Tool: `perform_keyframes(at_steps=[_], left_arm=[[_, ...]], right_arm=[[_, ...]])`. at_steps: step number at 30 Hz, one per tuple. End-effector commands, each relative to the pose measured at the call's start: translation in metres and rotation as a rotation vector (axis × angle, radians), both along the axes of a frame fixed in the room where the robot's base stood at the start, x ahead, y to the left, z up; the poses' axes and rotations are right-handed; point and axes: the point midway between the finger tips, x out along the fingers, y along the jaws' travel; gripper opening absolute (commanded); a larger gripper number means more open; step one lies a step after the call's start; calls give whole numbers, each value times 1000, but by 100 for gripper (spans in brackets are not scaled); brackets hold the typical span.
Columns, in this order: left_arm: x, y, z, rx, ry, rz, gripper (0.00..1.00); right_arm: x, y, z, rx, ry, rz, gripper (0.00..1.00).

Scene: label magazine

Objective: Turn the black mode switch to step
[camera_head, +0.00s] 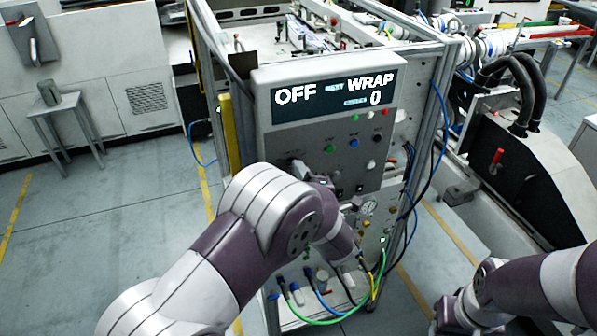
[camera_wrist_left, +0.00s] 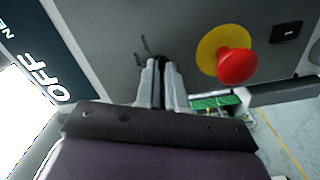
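The grey control panel (camera_head: 262,135) has a display (camera_head: 333,95) reading "OFF", "NEXT WRAP" and "0". My left gripper (camera_head: 298,166) is at the panel's left part, below the display, and its wrist and forearm cover much of the lower panel. In the left wrist view, the two fingers of the left gripper (camera_wrist_left: 160,72) are close together, one on each side of the black mode switch (camera_wrist_left: 160,62). Only a dark bit of the switch shows between them; its pointing direction is hidden. My right gripper (camera_head: 449,315) is low at the right, away from the panel, its fingers unclear.
A red mushroom button (camera_wrist_left: 236,66) on a yellow disc is close to the left fingers in the wrist view. Green (camera_head: 330,149) and blue (camera_head: 354,143) buttons sit under the display. Cables (camera_head: 340,311) hang below.

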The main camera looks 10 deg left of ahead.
Motion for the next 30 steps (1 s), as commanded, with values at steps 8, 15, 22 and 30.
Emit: perform_keyframes(at_steps=[8,15,22,30], left_arm=[[0,2,1,19,10,8,0],[-1,2,0,119,77,8,0],[0,2,1,287,189,7,0],[0,2,2,500,333,7,0]], right_arm=[[0,0,-1,0,0,0,43],[0,0,-4,0,0,0,43],[0,0,-6,0,0,0,43],[0,0,-3,0,0,0,43]])
